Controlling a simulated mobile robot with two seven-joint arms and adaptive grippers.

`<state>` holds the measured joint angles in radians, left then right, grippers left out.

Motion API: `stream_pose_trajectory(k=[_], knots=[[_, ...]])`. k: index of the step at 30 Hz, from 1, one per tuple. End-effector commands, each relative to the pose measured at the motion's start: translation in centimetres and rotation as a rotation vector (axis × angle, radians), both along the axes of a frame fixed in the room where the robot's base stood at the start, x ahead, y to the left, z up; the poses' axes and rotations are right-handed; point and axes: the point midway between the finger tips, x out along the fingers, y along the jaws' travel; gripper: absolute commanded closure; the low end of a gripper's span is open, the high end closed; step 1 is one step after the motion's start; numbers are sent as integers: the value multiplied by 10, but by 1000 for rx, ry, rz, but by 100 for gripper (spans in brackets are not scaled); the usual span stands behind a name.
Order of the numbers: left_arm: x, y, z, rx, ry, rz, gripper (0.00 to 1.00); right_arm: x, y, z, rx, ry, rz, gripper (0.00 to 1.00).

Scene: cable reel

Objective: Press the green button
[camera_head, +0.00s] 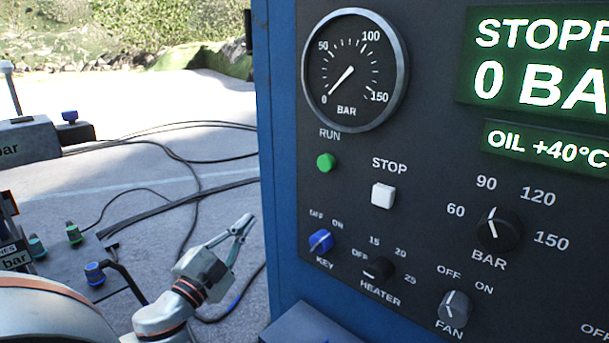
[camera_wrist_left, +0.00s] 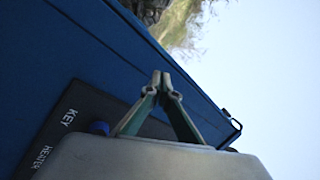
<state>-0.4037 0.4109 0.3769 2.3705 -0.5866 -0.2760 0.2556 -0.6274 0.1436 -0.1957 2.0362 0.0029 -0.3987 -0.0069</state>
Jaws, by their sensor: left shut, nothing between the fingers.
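The green button (camera_head: 326,162) sits under the word RUN on the dark control panel, below the pressure gauge. My left gripper (camera_head: 247,222) is shut and empty. In the head view it is left of the panel's blue edge, lower than the green button and apart from it. In the left wrist view my left gripper (camera_wrist_left: 161,77) points along the blue cabinet side, with the blue key knob (camera_wrist_left: 99,128) partly hidden behind the wrist. The green button does not show in the left wrist view. My right gripper is not in view.
Near the button are a white STOP button (camera_head: 383,195), the KEY knob (camera_head: 321,242), the HEATER knob (camera_head: 379,268) and the gauge (camera_head: 355,70). A display (camera_head: 540,60) reads 0 BAR. Cables (camera_head: 190,185) lie on the ground at left. A blue ledge (camera_head: 310,325) juts out below the panel.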

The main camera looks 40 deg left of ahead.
Motion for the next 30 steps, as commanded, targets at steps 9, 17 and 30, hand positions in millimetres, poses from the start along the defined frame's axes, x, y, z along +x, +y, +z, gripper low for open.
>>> stream_pose_trajectory(k=[9, 17, 30], knots=[[-7, -30, 105, 224, -217, -309, 100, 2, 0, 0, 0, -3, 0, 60], [-31, -60, 146, 418, -240, -567, 100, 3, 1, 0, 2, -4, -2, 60], [-77, -76, 157, 650, -34, -875, 100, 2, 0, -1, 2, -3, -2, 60]])
